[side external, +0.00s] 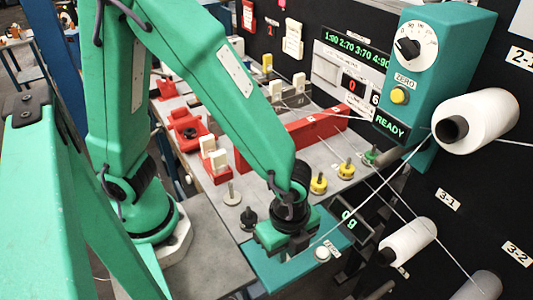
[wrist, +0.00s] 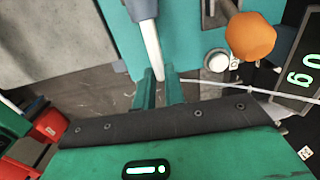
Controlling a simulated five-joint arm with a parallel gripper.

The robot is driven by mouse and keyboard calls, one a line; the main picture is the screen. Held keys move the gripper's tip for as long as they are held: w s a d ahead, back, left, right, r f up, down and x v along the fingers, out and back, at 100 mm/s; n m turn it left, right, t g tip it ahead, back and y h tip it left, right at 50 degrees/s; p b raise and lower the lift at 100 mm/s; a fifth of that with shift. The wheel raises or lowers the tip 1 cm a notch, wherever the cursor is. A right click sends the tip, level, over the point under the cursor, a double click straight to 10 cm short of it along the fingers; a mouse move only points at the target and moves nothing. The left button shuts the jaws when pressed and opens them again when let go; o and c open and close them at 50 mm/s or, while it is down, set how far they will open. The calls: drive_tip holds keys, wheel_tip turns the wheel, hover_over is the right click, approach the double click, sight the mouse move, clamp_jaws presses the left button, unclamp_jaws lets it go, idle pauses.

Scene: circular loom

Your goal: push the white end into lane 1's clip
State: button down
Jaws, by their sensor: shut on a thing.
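My gripper (side external: 283,236) is low over the teal plate (side external: 290,270) at the front of the bench. In the wrist view its two green fingers (wrist: 160,88) are close together, shut on the white end. The white thread (wrist: 238,87) runs off to the right from the fingers. In the side view the white thread (side external: 365,200) rises from the gripper to the large white spool (side external: 490,118). The fingertips are hidden in the side view. I cannot tell which fitting is lane 1's clip.
A white button (side external: 322,254) sits on the plate, with an orange knob (wrist: 250,38) and a pale rod (wrist: 150,45) near the fingers. Yellow posts (side external: 318,184), a long red block (side external: 300,135) and a display (side external: 347,217) stand close by. A second spool (side external: 408,240) hangs right.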

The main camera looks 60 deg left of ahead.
drive_tip(key=shift+d, duration=0.75)
idle(0.3)
drive_tip(key=shift+d+r, duration=0.1)
drive_tip(key=shift+d, duration=1.75)
drive_tip(key=shift+r, duration=0.2)
wheel_tip(320, 180, up, 8)
drive_tip(key=w+a+f, duration=0.1)
drive_tip(key=w+a, duration=0.4)
drive_tip(key=a, duration=0.5)
drive_tip(key=w+a, duration=0.5)
drive_tip(key=a, duration=0.5)
drive_tip(key=shift+f, duration=2.25)
drive_tip(key=shift+a, duration=0.15)
